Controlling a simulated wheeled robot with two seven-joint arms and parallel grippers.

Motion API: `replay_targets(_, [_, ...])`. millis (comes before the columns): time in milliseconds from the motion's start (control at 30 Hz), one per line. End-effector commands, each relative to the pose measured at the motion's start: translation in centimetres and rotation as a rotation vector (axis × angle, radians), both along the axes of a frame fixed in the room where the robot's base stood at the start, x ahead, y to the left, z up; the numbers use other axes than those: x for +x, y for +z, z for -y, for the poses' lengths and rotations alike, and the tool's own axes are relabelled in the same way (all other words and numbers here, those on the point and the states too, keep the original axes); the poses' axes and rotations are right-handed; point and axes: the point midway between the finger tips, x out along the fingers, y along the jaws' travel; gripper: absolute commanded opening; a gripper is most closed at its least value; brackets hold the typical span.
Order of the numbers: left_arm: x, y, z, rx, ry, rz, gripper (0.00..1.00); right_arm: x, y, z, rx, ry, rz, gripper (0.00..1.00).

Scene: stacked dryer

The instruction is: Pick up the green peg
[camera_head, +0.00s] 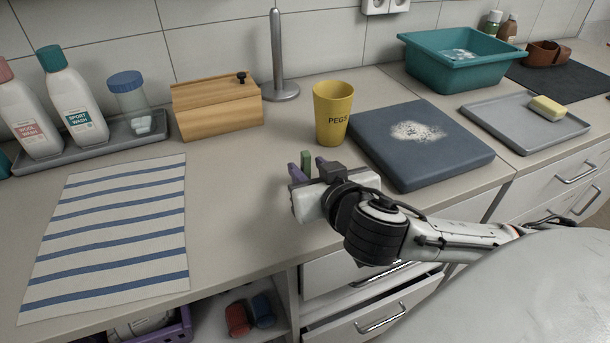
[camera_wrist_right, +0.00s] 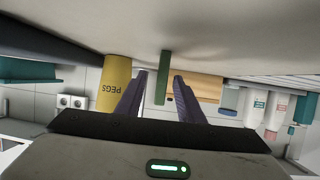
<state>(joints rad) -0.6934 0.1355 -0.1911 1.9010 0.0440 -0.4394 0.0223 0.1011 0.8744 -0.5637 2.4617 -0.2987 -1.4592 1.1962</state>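The green peg (camera_head: 306,162) stands upright on the counter, in front of the yellow cup marked PEGS (camera_head: 332,113). My right gripper (camera_head: 309,170) is low over the counter with its two purple fingers on either side of the peg. In the right wrist view, which is upside down, the peg (camera_wrist_right: 163,80) shows between the open fingers (camera_wrist_right: 160,82). Gaps show on both sides of it, the narrower one at the picture's right finger. In the head view my gripper hides the peg's lower part. My left gripper is not in view.
A dark blue board (camera_head: 420,170) lies right of my gripper. A wooden box (camera_head: 216,108) and a metal stand (camera_head: 279,60) are behind. A striped cloth (camera_head: 110,230) lies at left. An open drawer (camera_head: 380,318) is below the front edge.

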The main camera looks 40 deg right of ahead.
Motion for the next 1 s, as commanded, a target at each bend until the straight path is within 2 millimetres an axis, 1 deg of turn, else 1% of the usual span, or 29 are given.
replay_targets(167, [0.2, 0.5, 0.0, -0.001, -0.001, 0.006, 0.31, 1.6, -0.3, 0.4, -0.004, -0.001, 0.001, 0.34])
replay_targets(300, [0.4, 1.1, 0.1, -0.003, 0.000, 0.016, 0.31, 3.6, -1.2, 0.9, -0.003, -0.002, -0.001, 0.34])
replay_targets(400, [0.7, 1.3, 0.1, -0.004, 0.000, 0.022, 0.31, 4.5, -1.7, 1.1, 0.000, -0.001, 0.000, 0.34])
replay_targets(500, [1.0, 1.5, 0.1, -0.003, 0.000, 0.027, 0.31, 4.9, -1.9, 1.2, -0.001, 0.000, -0.001, 0.34])
replay_targets(667, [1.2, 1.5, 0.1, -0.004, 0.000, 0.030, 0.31, 4.9, -2.0, 1.2, 0.000, 0.000, -0.001, 0.34])
replay_targets(700, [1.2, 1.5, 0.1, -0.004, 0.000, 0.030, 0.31, 4.9, -2.0, 1.2, 0.000, 0.000, -0.001, 0.33])
replay_targets(900, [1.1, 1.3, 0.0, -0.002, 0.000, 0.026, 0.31, 4.9, -2.0, 1.2, 0.000, 0.000, -0.001, 0.00])
replay_targets(1000, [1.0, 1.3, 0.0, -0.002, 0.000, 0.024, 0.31, 4.9, -1.9, 1.2, 0.000, 0.000, -0.001, 0.00])
